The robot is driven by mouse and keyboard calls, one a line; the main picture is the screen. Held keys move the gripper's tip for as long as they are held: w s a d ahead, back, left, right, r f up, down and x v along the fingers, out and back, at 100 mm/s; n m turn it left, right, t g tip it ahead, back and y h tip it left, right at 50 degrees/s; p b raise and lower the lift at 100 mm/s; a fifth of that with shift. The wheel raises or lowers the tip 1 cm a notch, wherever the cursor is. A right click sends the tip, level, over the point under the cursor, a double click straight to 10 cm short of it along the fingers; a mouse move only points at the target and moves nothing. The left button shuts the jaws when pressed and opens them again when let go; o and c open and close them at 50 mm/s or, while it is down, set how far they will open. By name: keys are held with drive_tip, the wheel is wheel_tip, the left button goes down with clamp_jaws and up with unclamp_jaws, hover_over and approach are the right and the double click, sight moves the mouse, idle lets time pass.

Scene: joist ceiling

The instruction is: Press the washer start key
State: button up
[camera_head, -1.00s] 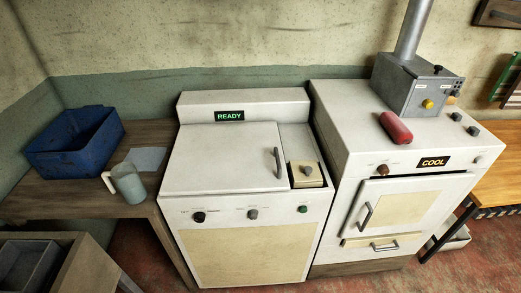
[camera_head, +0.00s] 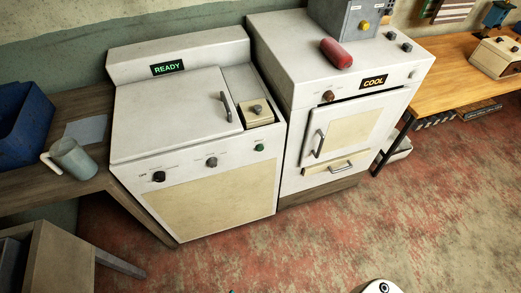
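The washer (camera_head: 200,130) is the white machine in the middle left, with its lid shut and a green "READY" display (camera_head: 167,68) on its back panel. Its front strip has a black knob (camera_head: 158,176), a grey knob (camera_head: 211,162) and a small green round key (camera_head: 259,147) at the right end. The labels above these are too small to read. A cream drawer-like cover with a dark knob (camera_head: 257,109) sits on its top right. My gripper is not in view; only a white rounded part, which seems to be of my arm, shows at the bottom edge.
A dryer-like oven (camera_head: 350,120) marked "COOL" stands right against the washer, with a red cylinder (camera_head: 336,53) on top. A wooden bench (camera_head: 95,112) at left holds a jug (camera_head: 73,158) and a blue bin (camera_head: 22,125). Red floor (camera_head: 300,235) in front is clear.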

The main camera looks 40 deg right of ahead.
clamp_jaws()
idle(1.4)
